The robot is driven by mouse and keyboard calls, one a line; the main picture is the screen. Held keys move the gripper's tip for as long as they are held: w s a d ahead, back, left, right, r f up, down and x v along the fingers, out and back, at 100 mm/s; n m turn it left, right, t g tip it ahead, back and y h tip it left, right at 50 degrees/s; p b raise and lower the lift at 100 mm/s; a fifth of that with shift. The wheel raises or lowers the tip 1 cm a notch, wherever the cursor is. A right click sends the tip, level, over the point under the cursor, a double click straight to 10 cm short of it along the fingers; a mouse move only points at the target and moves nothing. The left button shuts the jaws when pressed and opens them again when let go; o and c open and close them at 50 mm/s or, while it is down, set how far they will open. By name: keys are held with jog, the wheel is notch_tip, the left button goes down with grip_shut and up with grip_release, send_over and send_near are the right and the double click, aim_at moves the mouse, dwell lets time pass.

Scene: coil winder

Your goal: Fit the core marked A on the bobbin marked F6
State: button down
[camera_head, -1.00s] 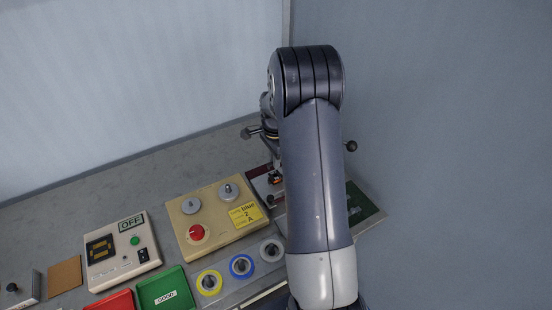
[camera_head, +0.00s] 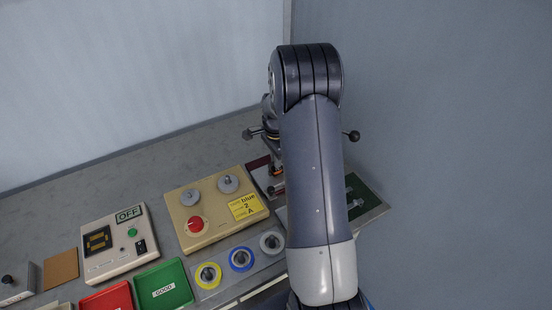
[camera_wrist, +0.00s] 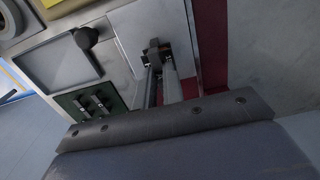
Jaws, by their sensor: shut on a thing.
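My gripper (camera_wrist: 165,82) shows in the wrist view with its two pale fingers close together. It is shut on a small dark piece (camera_wrist: 154,52), over or on a light plate. The piece's marking cannot be read, and I cannot tell whether it touches the plate. Several dark grey pieces lie on a green mat (camera_wrist: 72,103) to the left of the fingers; they look like cores, with no letters readable. The mat also shows in the head view (camera_head: 371,207), right of my arm. No F6 marking is readable, so I cannot pick out that bobbin.
A beige box (camera_head: 215,225) with a red knob and a yellow label stands left of my arm. Three wire spools, including a blue one (camera_head: 241,259), sit in front of it. An OFF panel (camera_head: 120,245), a green GOOD tray (camera_head: 163,285) and a red tray (camera_head: 107,298) lie further left.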

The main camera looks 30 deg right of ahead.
jog(key=shift+f, duration=0.2)
jog(key=shift+f+b, duration=0.25)
jog(key=shift+b, duration=0.1)
jog(key=c, duration=1.4)
grip_release()
jog(key=shift+c, duration=0.2)
jog(key=shift+r, duration=0.1)
notch_tip(320, 180, up, 11)
jog(key=b, duration=0.1)
